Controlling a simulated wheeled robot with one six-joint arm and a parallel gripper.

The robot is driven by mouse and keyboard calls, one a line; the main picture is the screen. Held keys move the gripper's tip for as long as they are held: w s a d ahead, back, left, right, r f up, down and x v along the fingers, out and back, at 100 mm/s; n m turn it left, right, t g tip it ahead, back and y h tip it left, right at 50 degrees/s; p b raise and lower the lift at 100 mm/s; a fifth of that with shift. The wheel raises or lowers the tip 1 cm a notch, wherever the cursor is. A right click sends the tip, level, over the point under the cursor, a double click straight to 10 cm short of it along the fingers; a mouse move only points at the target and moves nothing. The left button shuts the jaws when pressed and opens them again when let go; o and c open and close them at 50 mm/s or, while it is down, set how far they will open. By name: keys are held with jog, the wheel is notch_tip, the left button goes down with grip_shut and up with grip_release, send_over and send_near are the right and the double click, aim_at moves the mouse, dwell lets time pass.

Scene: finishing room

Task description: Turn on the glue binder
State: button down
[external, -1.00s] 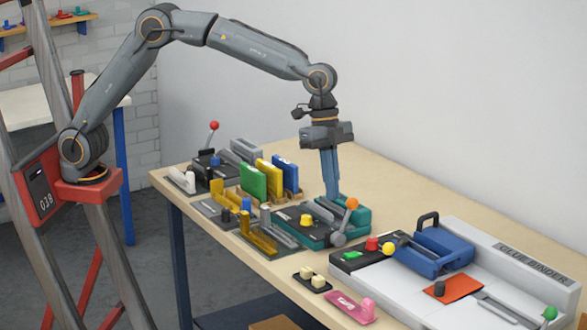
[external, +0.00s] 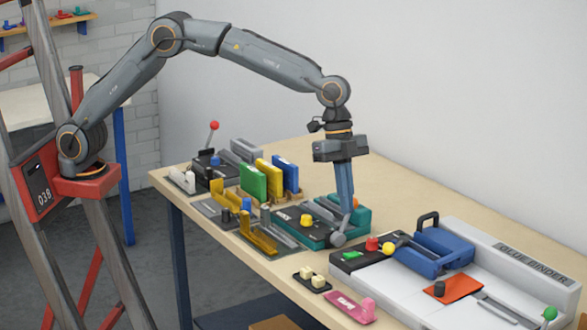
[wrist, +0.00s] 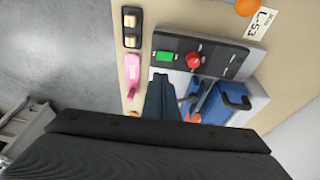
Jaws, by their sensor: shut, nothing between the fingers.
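The glue binder (external: 445,290) is a white-grey machine at the right end of the bench, with its name on the back rail. A black control panel (external: 348,262) at its left end carries a green button (external: 350,256) and a red knob (external: 372,243). In the wrist view the green button (wrist: 164,57) and red knob (wrist: 194,62) are close ahead of the fingertips. My gripper (external: 345,210) is shut and empty, pointing down. In the external view its tips overlap the teal device beside the binder. In the wrist view the gripper (wrist: 160,74) appears just below the green button.
The teal device (external: 300,236) has an orange ball (external: 356,203), partly hidden by my fingers. A blue clamp (external: 433,252) and a yellow knob (external: 389,249) are on the binder. A pink piece (external: 350,306) and a black two-button block (external: 312,281) lie along the front edge.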

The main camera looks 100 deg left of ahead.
jog(key=p, duration=0.3)
send_near(350, 259)
jog(key=x, duration=0.5)
jog(key=shift+w+d, duration=0.25)
jog(key=shift+f, duration=0.55)
jog(key=shift+d+f+b, duration=0.15)
jog(key=shift+f+b, duration=0.15)
jog(key=shift+b, duration=0.15)
jog(key=shift+s, duration=0.1)
